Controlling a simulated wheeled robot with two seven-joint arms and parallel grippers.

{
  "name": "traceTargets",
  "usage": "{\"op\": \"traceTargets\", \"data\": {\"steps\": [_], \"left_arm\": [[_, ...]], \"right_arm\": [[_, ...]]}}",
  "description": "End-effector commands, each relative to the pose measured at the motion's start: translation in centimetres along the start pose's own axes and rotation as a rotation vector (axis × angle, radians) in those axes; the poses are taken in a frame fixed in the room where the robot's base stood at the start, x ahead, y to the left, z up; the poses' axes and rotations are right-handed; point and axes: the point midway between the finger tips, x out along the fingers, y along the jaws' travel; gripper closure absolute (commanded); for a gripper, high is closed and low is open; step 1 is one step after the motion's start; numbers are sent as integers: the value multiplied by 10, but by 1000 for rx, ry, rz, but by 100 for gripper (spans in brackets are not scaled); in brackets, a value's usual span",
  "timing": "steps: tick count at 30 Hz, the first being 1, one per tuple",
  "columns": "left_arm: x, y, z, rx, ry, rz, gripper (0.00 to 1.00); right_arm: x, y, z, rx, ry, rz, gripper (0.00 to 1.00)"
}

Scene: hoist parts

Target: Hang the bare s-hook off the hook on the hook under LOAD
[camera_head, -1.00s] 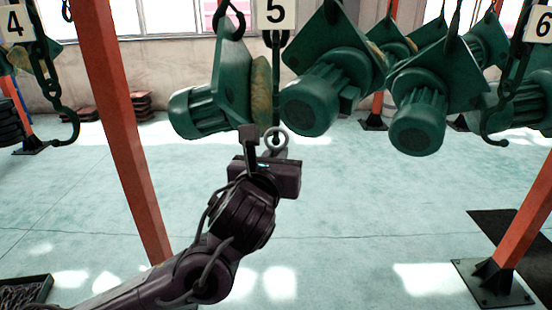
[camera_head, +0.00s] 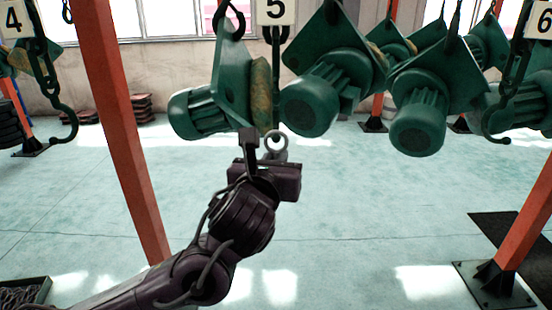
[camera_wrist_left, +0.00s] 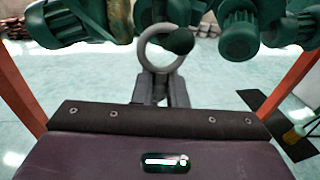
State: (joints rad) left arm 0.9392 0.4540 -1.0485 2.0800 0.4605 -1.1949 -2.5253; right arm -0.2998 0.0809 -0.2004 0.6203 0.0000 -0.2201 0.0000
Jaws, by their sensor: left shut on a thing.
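My left gripper (camera_head: 272,156) is shut on a grey ring-shaped piece (camera_head: 267,142) and holds it upright, just below the green parts under sign 5. The ring also shows in the left wrist view (camera_wrist_left: 143,48), above the finger ends (camera_wrist_left: 160,88). A dark end of something overlaps the ring's opening; I cannot tell if it passes through. Empty dark hooks hang under sign 4 (camera_head: 70,128) and sign 6 (camera_head: 488,125). No LOAD sign and no clear s-hook show. My right gripper is out of view.
More green motors (camera_head: 418,120) hang close at the right of my gripper. An orange post (camera_head: 125,130) stands at the left and another (camera_head: 525,225) at the right. The pale floor (camera_head: 370,220) between them is clear.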

Motion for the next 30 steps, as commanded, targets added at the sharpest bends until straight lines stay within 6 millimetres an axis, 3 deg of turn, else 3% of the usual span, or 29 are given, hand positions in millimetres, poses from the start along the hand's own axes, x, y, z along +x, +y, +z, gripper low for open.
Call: {"op": "traceTargets", "data": {"steps": [9,10,15,25,30], "left_arm": [[0,0,1,0,-2,0,100],[0,0,1,0,-2,0,85],[0,0,1,0,-1,0,63],[-3,0,-1,1,-1,-1,62],[-27,0,-3,3,-6,-2,62]], "right_arm": [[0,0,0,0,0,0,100],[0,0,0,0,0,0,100],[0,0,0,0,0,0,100],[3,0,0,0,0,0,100],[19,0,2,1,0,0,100]]}}
